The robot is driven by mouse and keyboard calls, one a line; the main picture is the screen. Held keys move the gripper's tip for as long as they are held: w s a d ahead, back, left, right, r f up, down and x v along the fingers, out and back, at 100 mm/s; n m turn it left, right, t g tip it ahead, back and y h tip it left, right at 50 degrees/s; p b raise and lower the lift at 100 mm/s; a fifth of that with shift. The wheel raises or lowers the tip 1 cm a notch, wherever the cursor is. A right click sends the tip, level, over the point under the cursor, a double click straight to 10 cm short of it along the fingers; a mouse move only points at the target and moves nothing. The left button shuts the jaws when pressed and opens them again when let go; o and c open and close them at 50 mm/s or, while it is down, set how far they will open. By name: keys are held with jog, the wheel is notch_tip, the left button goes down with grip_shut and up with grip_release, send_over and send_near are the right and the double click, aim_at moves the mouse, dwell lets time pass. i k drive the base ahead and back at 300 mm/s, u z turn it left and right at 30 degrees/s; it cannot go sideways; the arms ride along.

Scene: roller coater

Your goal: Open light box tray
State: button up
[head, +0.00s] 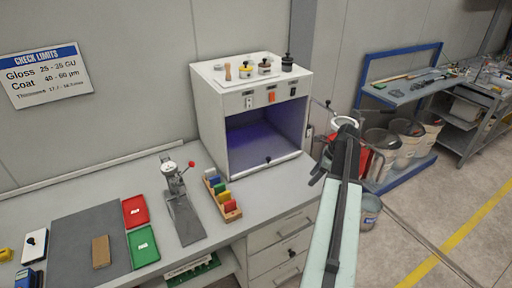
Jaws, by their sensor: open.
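The light box (212,112) is a white cabinet on the grey bench, with an open front and a violet-lit inside. Its tray (250,168) is at the bottom of the opening, a pale front edge with a small dark knob (268,160). The tray front looks about flush with the cabinet. My gripper (319,172) is right of the light box, apart from the knob, open with nothing seen between its fingers. My arm hides part of the area behind it.
Small jars (246,70) and a wooden peg (228,72) stand on the light box. A rack of coloured blocks (230,211) and a metal gauge (178,190) stand left of its front. Drawers (281,232) are below. Buckets (383,150) and a blue-framed bench (440,75) are at right.

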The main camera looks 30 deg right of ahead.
aim_at(257, 147)
jog(key=i, duration=0.85)
jog(key=z, duration=0.05)
